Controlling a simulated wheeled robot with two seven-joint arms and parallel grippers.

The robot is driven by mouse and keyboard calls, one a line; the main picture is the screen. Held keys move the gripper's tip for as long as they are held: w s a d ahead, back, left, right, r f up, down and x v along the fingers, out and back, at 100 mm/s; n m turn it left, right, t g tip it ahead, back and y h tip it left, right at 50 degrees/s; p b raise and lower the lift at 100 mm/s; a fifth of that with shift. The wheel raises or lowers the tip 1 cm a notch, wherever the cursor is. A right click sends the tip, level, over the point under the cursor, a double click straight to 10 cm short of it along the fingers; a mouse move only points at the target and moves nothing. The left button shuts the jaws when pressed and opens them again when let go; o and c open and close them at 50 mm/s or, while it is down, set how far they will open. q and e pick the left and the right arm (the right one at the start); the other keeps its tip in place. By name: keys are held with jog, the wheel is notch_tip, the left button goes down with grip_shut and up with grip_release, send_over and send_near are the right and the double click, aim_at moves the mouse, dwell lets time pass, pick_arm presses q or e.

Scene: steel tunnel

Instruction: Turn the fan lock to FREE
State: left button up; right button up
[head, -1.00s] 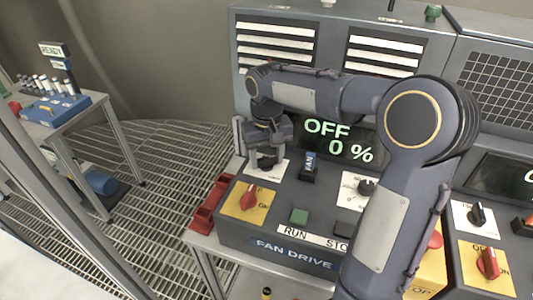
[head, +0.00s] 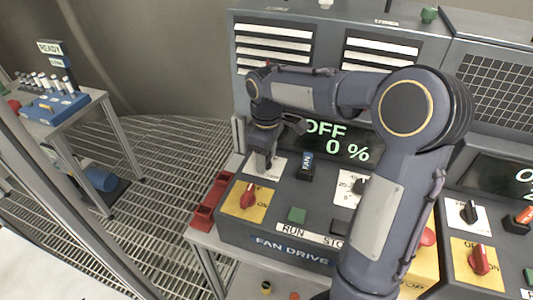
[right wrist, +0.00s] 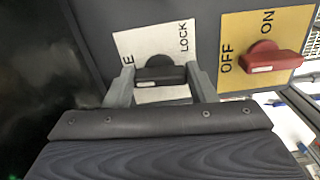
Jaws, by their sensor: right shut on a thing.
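The fan lock is a black knob (right wrist: 160,76) on a white plate (right wrist: 150,45), seen in the right wrist view. LOCK is printed at the plate's upper right. A letter E shows at its left, the rest of that word hidden. The knob's bar lies roughly level in this view, with a small pale mark toward its left end. My right gripper (right wrist: 160,70) is shut on the knob, one finger at each end. In the head view my right gripper (head: 265,163) is down at the plate (head: 266,168) on the fan panel and hides the knob. My left gripper is out of view.
A red OFF/ON switch (right wrist: 275,61) on a yellow plate sits close beside the lock. A red tray (head: 212,200) stands left of the panel.

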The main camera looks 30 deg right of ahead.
aim_at(267, 157)
jog(key=shift+w+n, duration=0.1)
jog(key=shift+n, duration=0.4)
jog(key=o, duration=1)
notch_tip(267, 157, up, 8)
jog(key=shift+f, duration=0.1)
dwell(0.4)
